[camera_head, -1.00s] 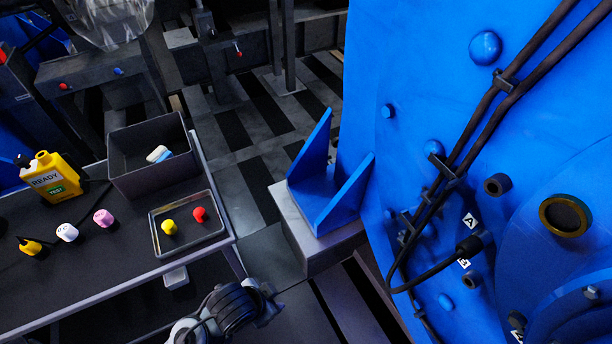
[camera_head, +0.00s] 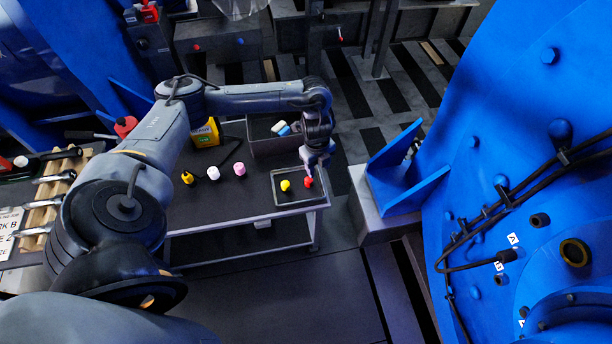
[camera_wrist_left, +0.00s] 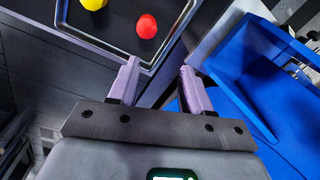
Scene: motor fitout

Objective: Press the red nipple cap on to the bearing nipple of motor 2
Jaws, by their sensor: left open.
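The red nipple cap (camera_head: 308,182) stands in a shallow metal tray (camera_head: 287,202) beside a yellow cap (camera_head: 285,185). In the left wrist view the red cap (camera_wrist_left: 147,27) lies beyond the fingertips, nearer the left finger. My left gripper (camera_head: 317,164) is over the tray's right part, close to the red cap; in the wrist view its jaws (camera_wrist_left: 158,68) are apart and empty. The big blue motor housing (camera_head: 480,160) fills the right side, with cables and several small fittings; I cannot tell which is the bearing nipple or read a motor number. My right gripper is out of view.
A blue bracket (camera_head: 405,180) on a pale block stands between bench and motor.

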